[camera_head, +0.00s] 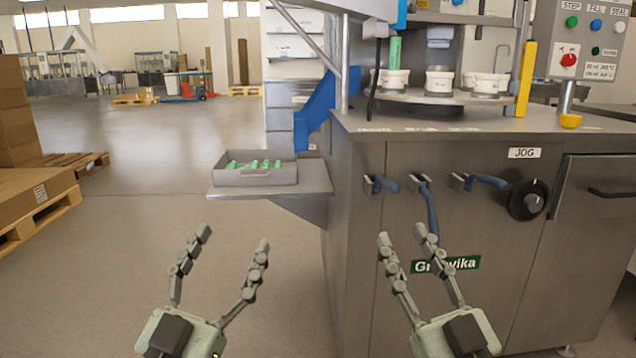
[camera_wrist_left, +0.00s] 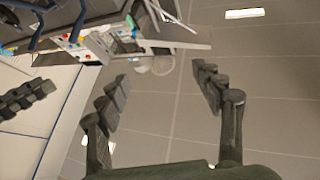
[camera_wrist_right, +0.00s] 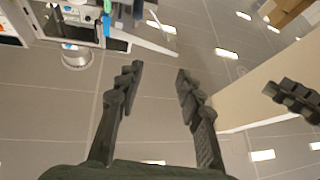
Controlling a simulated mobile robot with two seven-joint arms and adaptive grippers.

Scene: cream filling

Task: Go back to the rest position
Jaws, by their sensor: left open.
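My left gripper (camera_head: 234,237) is raised at the lower left of the head view, fingers spread and empty, in front of bare floor. My right gripper (camera_head: 402,234) is raised in front of the machine's cabinet, its fingers apart with a narrower gap and nothing between them. The left wrist view shows the left fingers (camera_wrist_left: 160,75) apart with ceiling and part of a machine beyond. The right wrist view shows the right fingers (camera_wrist_right: 160,72) apart, also empty. Neither gripper visibly holds anything.
The filling machine's steel cabinet (camera_head: 460,310) fills the right, with blue-handled hooks and white cups (camera_head: 438,82) on top. A grey tray (camera_head: 257,176) with green pieces sits on a side shelf (camera_head: 318,178). Boxes on a pallet (camera_head: 50,213) stand left. Floor between is clear.

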